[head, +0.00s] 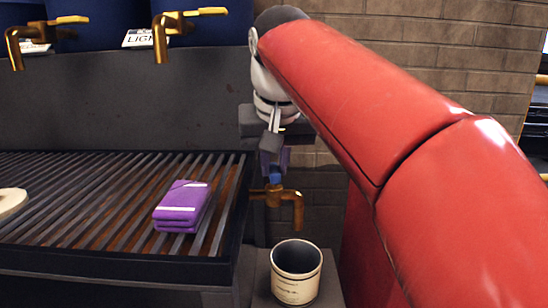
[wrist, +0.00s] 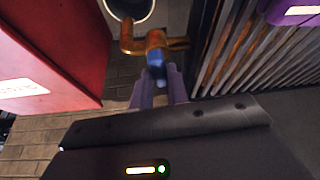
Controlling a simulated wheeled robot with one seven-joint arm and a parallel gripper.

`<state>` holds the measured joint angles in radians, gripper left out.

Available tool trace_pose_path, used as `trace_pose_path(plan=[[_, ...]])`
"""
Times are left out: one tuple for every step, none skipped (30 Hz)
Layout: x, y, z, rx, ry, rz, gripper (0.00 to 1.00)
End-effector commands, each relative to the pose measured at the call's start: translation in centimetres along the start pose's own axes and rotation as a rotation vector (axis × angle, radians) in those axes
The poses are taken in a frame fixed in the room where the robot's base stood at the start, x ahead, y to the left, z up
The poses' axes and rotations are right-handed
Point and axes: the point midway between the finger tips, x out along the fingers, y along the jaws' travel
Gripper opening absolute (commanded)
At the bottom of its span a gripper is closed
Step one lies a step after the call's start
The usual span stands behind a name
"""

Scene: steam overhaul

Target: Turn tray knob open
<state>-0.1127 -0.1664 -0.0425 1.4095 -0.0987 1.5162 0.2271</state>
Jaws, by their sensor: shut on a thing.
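The tray tap (head: 297,205) is a copper-coloured pipe with a down-turned spout at the right end of the slatted tray (head: 100,190). Its blue knob (head: 276,177) sits on top, just below my gripper (head: 273,165). In the wrist view the blue knob (wrist: 157,74) lies between the two purple fingertips of my gripper (wrist: 159,84), which are shut on it. The tap (wrist: 155,42) shows beyond the knob. The fingers hide part of the knob.
A cream bucket (head: 296,275) stands below the spout. A folded purple cloth (head: 182,206) lies on the slats, with a pale round thing (head: 10,200) at the left. Brass taps (head: 180,30) hang from blue barrels above. A brick wall (head: 420,70) stands behind.

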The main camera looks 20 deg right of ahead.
Motion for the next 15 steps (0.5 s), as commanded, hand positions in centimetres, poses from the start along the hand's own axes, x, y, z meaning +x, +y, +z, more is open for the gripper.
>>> trace_pose_path(plan=[[-0.27,0.07,-0.07,-0.03,0.0,-0.013,0.0],[-0.29,0.08,-0.08,-0.052,0.0,-0.023,0.0],[-0.29,0.11,-0.07,-0.083,-0.001,-0.036,0.0],[-0.3,0.11,-0.08,-0.108,-0.001,-0.046,0.0],[-0.32,0.11,-0.1,-0.134,-0.001,-0.057,0.0],[-0.31,0.16,-0.12,-0.168,-0.001,-0.071,0.0],[-0.3,0.17,-0.12,-0.194,-0.001,-0.083,0.0],[-0.31,0.19,-0.13,-0.221,-0.001,-0.093,0.0],[-0.32,0.18,-0.13,-0.256,-0.001,-0.108,0.0],[-0.3,0.21,-0.14,-0.282,-0.002,-0.119,0.0],[-0.3,0.25,-0.16,-0.308,-0.001,-0.13,0.0],[-0.32,0.26,-0.18,-0.343,0.0,-0.145,0.0],[-0.32,0.27,-0.19,-0.37,0.0,-0.155,0.0],[-0.31,0.27,-0.19,-0.396,-0.001,-0.167,0.0],[-0.29,0.32,-0.2,-0.43,-0.001,-0.181,0.0]])
